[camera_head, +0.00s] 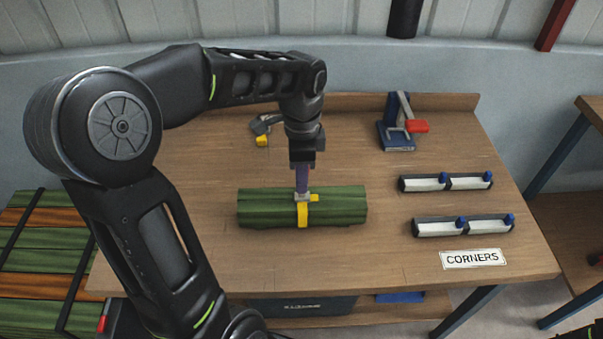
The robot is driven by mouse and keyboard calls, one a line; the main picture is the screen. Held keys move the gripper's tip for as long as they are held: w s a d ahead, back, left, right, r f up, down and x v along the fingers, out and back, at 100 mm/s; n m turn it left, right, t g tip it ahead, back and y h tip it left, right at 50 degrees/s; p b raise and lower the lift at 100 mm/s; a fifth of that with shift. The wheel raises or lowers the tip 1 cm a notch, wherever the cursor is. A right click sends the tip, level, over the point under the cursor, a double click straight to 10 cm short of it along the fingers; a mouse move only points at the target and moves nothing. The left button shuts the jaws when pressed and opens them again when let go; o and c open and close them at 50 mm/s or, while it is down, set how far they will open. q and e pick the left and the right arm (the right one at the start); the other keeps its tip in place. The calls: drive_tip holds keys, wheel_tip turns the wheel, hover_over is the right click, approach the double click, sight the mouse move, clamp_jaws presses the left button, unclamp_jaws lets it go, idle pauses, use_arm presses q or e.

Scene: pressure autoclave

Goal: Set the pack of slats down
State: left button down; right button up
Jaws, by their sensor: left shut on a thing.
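The pack of slats (265,206) is a bundle of green slats with a yellow strap around its middle and a small metal buckle on top. It lies level, lengthwise across the picture, at the middle of the wooden workbench (370,262). My left gripper (302,192) points straight down and is shut on the pack at the strap's buckle. I cannot tell whether the pack's underside touches the bench top or hangs just above it. My right gripper is not in view.
Two white-and-grey trays with blue clips (445,183) (462,226) lie at the right, above a "CORNERS" label (473,259). A blue tool with a red handle (397,128) stands at the back. A grey-and-yellow tool (263,141) lies behind the pack. Strapped slats (40,238) are stacked at left.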

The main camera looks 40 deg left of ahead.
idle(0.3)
use_arm(q)
drive_tip(key=c, duration=1.5)
unclamp_jaws()
drive_tip(key=shift+f, duration=0.2)
drive_tip(key=o, duration=0.4)
drive_tip(key=shift+o, duration=0.2)
drive_tip(key=shift+r, duration=0.25)
wheel_tip(320, 180, up, 8)
drive_tip(key=shift+r, duration=0.1)
drive_tip(key=shift+r+p, duration=0.85)
drive_tip(key=shift+r, duration=1)
